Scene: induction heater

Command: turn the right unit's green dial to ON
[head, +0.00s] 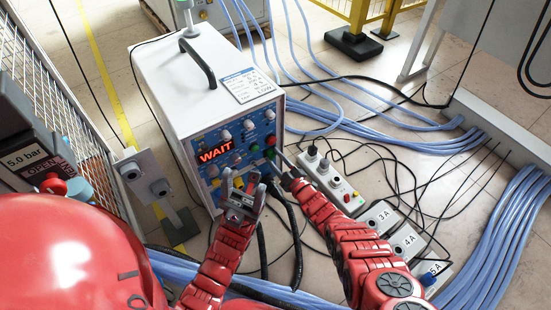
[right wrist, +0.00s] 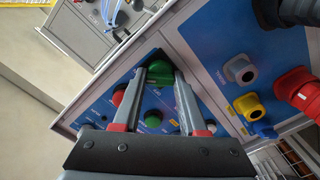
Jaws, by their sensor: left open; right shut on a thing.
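The white heater unit (head: 160,85) has a blue front panel with a lit red display (head: 215,152) reading WAIT. In the right wrist view a green dial (right wrist: 160,72) sits between the fingertips of my right gripper (right wrist: 163,75), which is shut on it. A second green knob (right wrist: 153,118) and a red knob (right wrist: 118,97) show on the panel nearby. In the head view my right gripper (head: 281,161) reaches the panel's right edge, where the dial is hard to make out. My left gripper (head: 243,188) is open and empty in front of the panel's lower part.
Another unit (head: 238,14) stands behind. A power strip (head: 330,180) and labelled boxes (head: 405,240) lie on the floor at right among black cables. Blue hoses (head: 395,140) run across the floor. A mesh fence (head: 65,105) and a two-knob post (head: 143,178) stand at left.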

